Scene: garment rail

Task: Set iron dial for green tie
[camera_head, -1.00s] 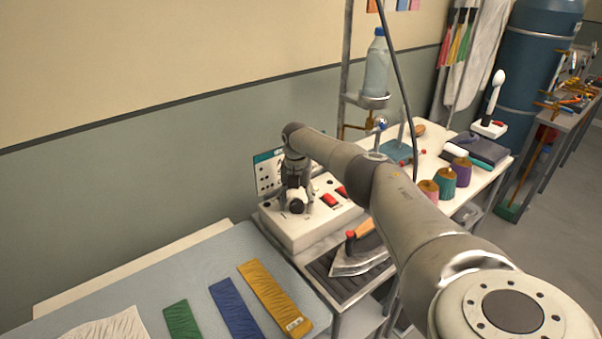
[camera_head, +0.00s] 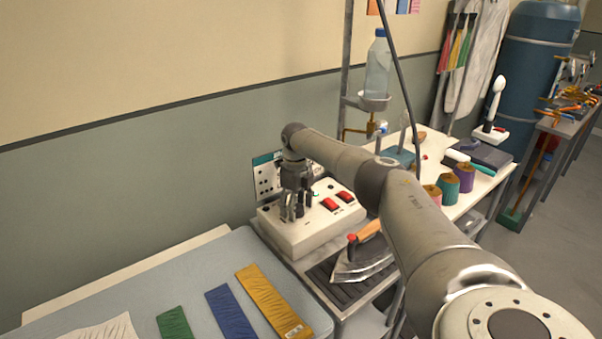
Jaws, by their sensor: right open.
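The green tie (camera_head: 174,323) lies flat on the pale blue board, beside a blue tie (camera_head: 234,311) and a yellow tie (camera_head: 272,298). A white control box (camera_head: 300,240) with red switches (camera_head: 330,204) stands behind the iron (camera_head: 364,258), which rests on a dark ribbed pad. My right gripper (camera_head: 298,214) is open, fingers pointing down over the left part of the box top. The dial is hidden behind the gripper; I cannot tell whether the fingers touch it. My left gripper is out of view.
A card with dark symbols (camera_head: 266,178) stands behind the box. A water bottle (camera_head: 378,66) sits on a stand bracket. Thread spools (camera_head: 447,189) stand on the table at right. My right arm crosses above the iron and table.

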